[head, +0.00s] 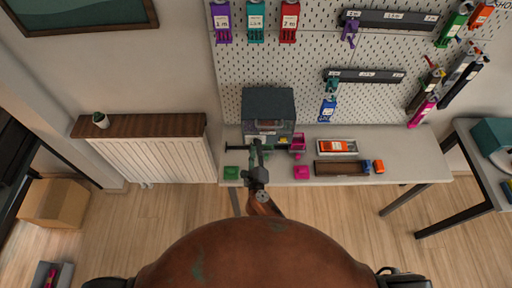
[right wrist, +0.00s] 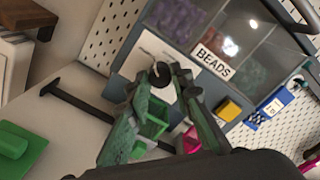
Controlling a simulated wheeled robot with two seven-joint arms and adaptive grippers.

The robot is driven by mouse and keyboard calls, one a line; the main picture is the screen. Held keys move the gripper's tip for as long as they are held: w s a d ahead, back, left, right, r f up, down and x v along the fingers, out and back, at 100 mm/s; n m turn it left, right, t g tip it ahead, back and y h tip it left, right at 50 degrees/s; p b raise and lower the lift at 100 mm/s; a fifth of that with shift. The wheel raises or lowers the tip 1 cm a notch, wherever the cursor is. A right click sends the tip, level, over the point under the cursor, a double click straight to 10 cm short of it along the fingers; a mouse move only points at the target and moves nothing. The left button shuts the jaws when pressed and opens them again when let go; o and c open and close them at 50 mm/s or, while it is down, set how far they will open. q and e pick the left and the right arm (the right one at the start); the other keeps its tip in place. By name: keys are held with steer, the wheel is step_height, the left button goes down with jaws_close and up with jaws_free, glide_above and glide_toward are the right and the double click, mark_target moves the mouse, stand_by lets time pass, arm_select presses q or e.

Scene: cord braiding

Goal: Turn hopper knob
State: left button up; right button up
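The hopper (head: 268,103) is a dark grey box on the bench against the pegboard. In the right wrist view its front (right wrist: 210,50) has clear windows, bead compartments and a "BEADS" label. A dark round knob (right wrist: 161,74) with a white pointer mark sits on a pale plate at the hopper's lower front. My right gripper (head: 258,148) is in front of the hopper. In the right wrist view its worn green fingertips (right wrist: 163,78) lie on either side of the knob, close to it. I cannot tell whether they press on it. My left gripper is out of view.
A green tray (head: 232,173) and a pink block (head: 302,172) lie on the bench (head: 400,165). A black bar (right wrist: 80,105) runs below the hopper front, near the gripper. A yellow block (right wrist: 229,110) is on the hopper's right. A brown tray (head: 340,168) stands farther right.

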steer(key=o, duration=0.4)
steer(key=s, duration=1.2)
stand_by(0.3)
